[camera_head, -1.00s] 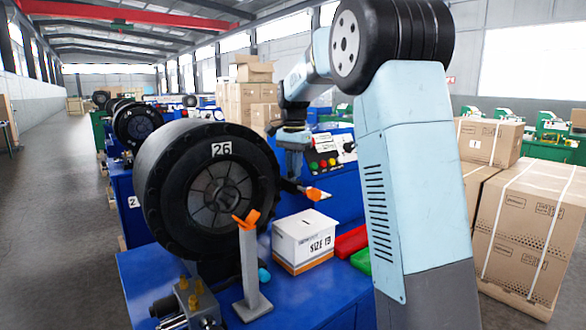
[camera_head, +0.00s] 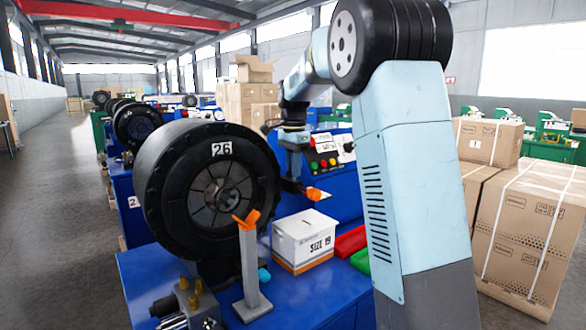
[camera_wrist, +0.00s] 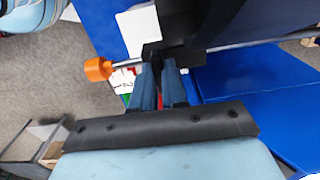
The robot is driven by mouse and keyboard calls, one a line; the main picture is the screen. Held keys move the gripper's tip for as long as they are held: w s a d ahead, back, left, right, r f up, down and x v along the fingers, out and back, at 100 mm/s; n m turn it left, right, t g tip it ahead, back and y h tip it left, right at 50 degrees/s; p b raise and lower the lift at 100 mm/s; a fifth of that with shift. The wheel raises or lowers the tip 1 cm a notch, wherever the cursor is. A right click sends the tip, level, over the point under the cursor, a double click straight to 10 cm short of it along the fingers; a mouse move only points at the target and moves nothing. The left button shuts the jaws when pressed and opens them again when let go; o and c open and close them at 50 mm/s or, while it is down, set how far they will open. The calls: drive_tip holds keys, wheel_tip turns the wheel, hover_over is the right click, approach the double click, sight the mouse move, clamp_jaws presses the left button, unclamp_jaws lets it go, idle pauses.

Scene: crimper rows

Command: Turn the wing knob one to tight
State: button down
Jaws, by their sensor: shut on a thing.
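My gripper (camera_wrist: 160,72) is shut on a small black piece (camera_wrist: 152,54) in the wrist view; it looks like the wing knob, but the fingers hide part of it. A metal rod with an orange end (camera_wrist: 97,69) runs left from this piece. In the head view my gripper (camera_head: 291,182) points down beside the large black wheel marked 26 (camera_head: 165,190), at its right. An orange tip (camera_head: 315,194) shows just right of the fingers. The knob's own shape is too small to tell there.
A white box (camera_head: 288,240) marked SIZE stands on the blue bench (camera_head: 140,270). A grey post with an orange top (camera_head: 248,265) stands in front of the wheel. A blue panel with coloured buttons (camera_head: 325,163) is behind my gripper. Red and green bins lie at right.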

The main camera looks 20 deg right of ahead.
drive_tip(key=c, duration=1.2)
unclamp_jaws()
drive_tip(key=shift+o, duration=0.2)
wheel_tip(320, 180, up, 14)
drive_tip(key=shift+f, duration=0.15)
drive_tip(key=s+d+f+n+t, duration=0.1)
drive_tip(key=s+n, duration=0.2)
drive_tip(key=s, duration=0.7)
drive_tip(key=s+f+n+t, duration=0.2)
drive_tip(key=s+n, duration=0.2)
drive_tip(key=s, duration=0.5)
drive_tip(key=s+f+n+t, duration=0.1)
drive_tip(key=s+f+n, duration=0.2)
drive_tip(key=s+f, duration=0.3)
drive_tip(key=s+f+n+t, duration=0.1)
drive_tip(key=s+f+n, duration=0.2)
drive_tip(key=s+f, duration=0.4)
drive_tip(key=s, duration=0.5)
drive_tip(key=shift+a+f+n+t, duration=0.2)
drive_tip(key=shift+a+n+t, duration=0.1)
